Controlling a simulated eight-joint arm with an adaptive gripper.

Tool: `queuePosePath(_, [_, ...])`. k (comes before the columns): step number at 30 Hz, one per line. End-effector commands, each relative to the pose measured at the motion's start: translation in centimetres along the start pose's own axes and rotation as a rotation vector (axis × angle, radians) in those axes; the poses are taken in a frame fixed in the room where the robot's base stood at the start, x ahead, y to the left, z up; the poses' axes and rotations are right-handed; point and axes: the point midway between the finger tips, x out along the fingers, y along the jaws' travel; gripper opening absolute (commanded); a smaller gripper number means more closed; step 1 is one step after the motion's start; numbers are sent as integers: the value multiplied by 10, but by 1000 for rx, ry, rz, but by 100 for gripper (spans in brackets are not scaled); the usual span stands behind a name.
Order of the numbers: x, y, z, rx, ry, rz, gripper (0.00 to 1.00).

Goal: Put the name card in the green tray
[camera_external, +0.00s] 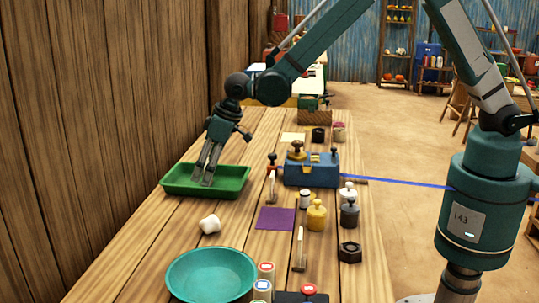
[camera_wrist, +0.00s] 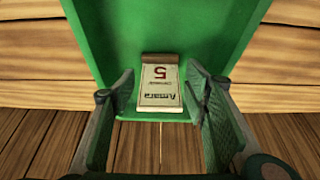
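The name card (camera_wrist: 160,82) shows in the wrist view as a small white card with a tan edge, reading "Amara" and a red 5. It is within the green tray (camera_wrist: 215,30), close to the tray's lower edge in that view. My gripper (camera_wrist: 161,85) is open, with one finger on each side of the card and narrow gaps between. In the external view my gripper (camera_external: 207,183) points down into the green tray (camera_external: 235,188), its fingertips near the tray floor. The card cannot be made out there.
A white cup-like object (camera_external: 210,224), a purple square (camera_external: 276,218) and a teal bowl (camera_external: 211,277) lie nearer the camera. A blue box (camera_external: 312,174) with weights around it stands right of the tray. A wooden wall (camera_external: 100,120) runs along the left.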

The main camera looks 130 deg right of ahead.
Motion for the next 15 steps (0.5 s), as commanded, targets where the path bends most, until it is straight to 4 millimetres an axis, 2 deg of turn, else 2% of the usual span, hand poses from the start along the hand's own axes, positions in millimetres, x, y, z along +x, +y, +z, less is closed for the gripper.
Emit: queuePosePath(15, [-5, 0, -2, 0, 0, 0, 46])
